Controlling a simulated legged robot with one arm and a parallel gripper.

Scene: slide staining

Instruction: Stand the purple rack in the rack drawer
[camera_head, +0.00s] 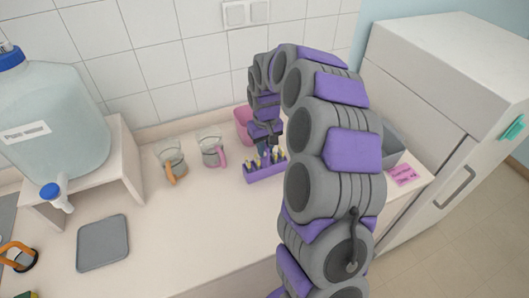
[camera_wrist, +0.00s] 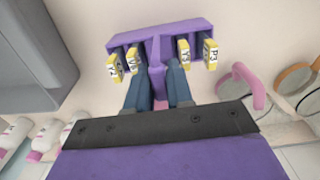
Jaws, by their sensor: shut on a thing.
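The purple rack (camera_head: 266,171) is on or just above the counter near its middle, in the head view. It holds several slides with yellow labelled ends; labels such as Y2 and P3 can be read in the wrist view, where the rack (camera_wrist: 163,30) is at the top. My gripper (camera_wrist: 158,85) is shut on the rack's middle part, between the slides. In the head view my gripper (camera_head: 264,150) comes down on the rack from above. I cannot tell whether the rack touches the counter. I cannot make out a rack drawer for certain; a grey bin (camera_head: 392,144) is partly hidden behind my arm.
Two glass jugs, one with an orange handle (camera_head: 171,163) and one with a pink handle (camera_head: 212,151), stand left of the rack. A pink container (camera_head: 243,124) is behind it. A water tank (camera_head: 50,120) and grey mat (camera_head: 103,243) are left; a white fridge (camera_head: 450,110) is right.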

